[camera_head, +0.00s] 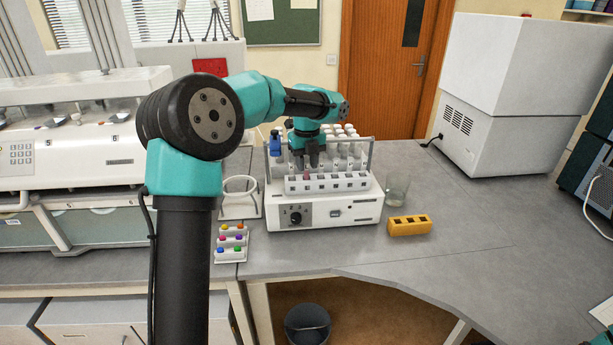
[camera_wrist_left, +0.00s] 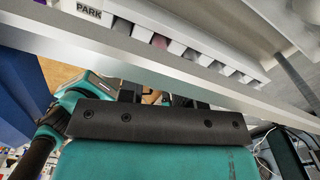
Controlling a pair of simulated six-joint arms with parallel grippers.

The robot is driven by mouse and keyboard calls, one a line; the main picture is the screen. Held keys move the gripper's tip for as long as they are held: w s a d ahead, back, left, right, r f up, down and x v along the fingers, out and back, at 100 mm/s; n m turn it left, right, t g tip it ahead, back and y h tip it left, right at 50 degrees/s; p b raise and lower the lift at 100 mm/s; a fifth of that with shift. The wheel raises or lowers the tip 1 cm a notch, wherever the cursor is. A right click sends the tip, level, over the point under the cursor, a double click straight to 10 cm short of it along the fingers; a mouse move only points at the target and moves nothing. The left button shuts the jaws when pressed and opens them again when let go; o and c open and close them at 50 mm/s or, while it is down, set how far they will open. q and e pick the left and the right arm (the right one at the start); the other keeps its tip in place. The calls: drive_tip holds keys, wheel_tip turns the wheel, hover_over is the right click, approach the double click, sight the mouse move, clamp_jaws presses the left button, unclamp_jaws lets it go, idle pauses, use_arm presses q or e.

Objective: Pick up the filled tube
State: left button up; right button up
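A tube with reddish contents (camera_head: 306,173) stands in the front white rack of the white machine (camera_head: 340,211), mostly hidden by the rack wall. A pinkish tube end (camera_wrist_left: 158,41) shows in a slot of that rack in the left wrist view. My left gripper (camera_head: 307,161) points down just above the rack, close over the reddish tube. Its two dark fingers are apart, with nothing clearly between them. In the left wrist view the gripper (camera_wrist_left: 152,97) is seen from behind and its fingertips are partly hidden. My right gripper is out of view.
Behind the gripper, several white-capped tubes (camera_head: 351,131) and a blue item (camera_head: 275,143) stand in the machine's frame. A glass beaker (camera_head: 397,192) and a yellow block with holes (camera_head: 409,226) are at right. A tray of coloured caps (camera_head: 231,243) lies at left.

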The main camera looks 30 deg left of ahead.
sight(306, 171)
use_arm(q)
drive_tip(key=shift+a+f, duration=0.1)
drive_tip(key=shift+f, duration=1.45)
clamp_jaws()
